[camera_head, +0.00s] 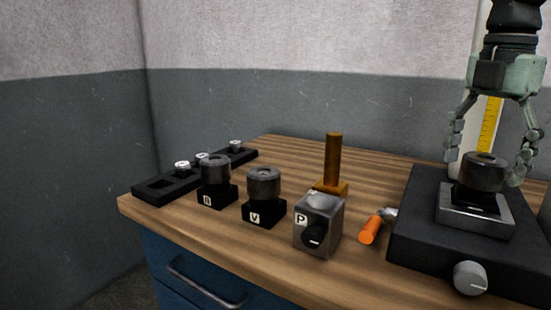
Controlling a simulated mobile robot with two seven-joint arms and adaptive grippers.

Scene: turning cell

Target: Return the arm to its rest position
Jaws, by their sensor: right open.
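My right gripper (490,135) comes down from the top right with its fingers spread. It is open, with its fingertips around and above a dark cylindrical part (482,172). That part sits on a metal block on the black fixture (415,225), which has a grey knob at its front. I cannot tell whether the right fingertip touches the part or passes behind it. My left gripper is not in view.
On the wooden table (290,158) stand two dark cylinders on black bases marked with letters, the left one (215,168) and the right one (263,183). Nearby are a grey box marked P (318,222), a brown post (333,160), an orange-handled tool (371,229) and a black rack (165,190).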

